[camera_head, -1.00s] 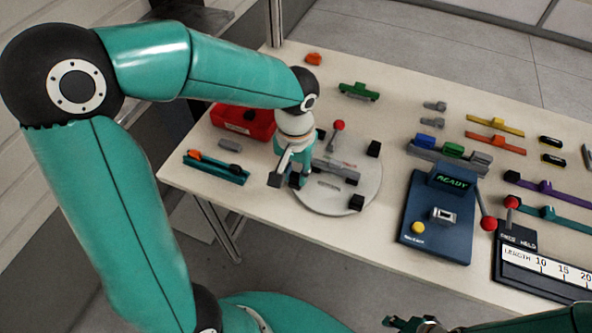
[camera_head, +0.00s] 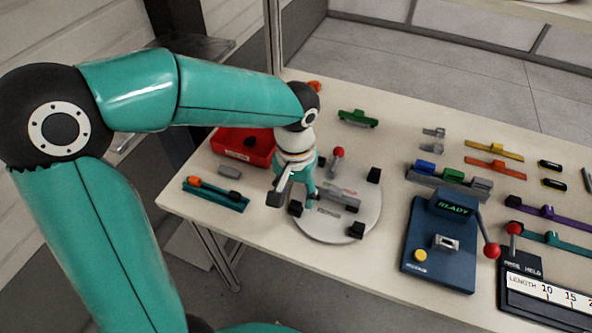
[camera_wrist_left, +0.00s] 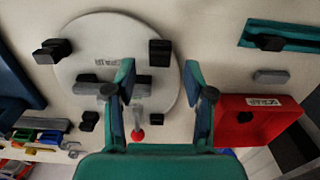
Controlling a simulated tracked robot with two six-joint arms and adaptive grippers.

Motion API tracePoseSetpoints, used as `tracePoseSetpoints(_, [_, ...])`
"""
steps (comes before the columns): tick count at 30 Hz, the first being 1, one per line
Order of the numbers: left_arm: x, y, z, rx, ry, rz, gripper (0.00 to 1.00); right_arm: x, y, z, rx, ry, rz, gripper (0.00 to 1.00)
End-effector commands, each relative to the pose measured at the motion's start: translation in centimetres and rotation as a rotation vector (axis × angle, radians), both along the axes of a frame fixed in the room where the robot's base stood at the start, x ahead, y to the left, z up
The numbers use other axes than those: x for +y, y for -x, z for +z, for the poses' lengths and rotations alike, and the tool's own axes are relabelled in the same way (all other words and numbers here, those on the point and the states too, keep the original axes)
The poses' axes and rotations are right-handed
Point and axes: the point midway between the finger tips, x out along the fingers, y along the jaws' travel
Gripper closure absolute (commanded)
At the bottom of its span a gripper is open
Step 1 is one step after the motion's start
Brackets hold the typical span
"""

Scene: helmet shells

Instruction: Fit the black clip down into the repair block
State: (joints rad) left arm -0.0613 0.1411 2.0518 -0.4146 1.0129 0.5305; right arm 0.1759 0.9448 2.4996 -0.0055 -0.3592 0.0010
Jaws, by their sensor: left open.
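My left gripper (camera_head: 293,200) is open and empty above the round grey plate (camera_head: 358,228). In the left wrist view, its two teal fingers (camera_wrist_left: 158,78) stand apart over the plate. A grey block (camera_head: 342,201) lies on the plate; it also shows in the left wrist view (camera_wrist_left: 97,89), partly hidden by a finger. I cannot tell whether it is the repair block. A small black piece (camera_head: 250,142) lies in the red tray (camera_head: 229,143) and may be the black clip; it also shows in the left wrist view (camera_wrist_left: 244,117). My right gripper is out of view.
Several black blocks (camera_head: 373,175) stand around the plate's rim, beside a red-knobbed lever (camera_head: 338,152). A teal holder (camera_head: 221,199) and a loose grey piece (camera_head: 229,171) lie left. A blue machine (camera_head: 425,260) reading READY stands right. Coloured bars (camera_head: 495,168) lie beyond it.

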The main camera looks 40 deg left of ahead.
Motion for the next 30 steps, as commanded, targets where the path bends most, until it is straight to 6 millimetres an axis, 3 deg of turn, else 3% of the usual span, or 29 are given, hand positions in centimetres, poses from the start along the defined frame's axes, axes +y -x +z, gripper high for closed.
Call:
tracePoseSetpoints(6, [0.0,-0.2,4.6,-0.006,0.0,0.0,0.47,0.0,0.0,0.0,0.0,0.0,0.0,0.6])
tracePoseSetpoints(13, [0.0,-0.1,8.0,-0.002,0.001,-0.001,0.47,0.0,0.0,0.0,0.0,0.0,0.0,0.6])
tracePoseSetpoints(18, [0.0,-0.1,8.9,0.0,0.0,0.0,0.47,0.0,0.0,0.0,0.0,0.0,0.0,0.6])
tracePoseSetpoints(30, [0.0,0.0,8.9,0.0,0.0,0.0,0.47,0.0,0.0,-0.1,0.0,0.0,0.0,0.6])
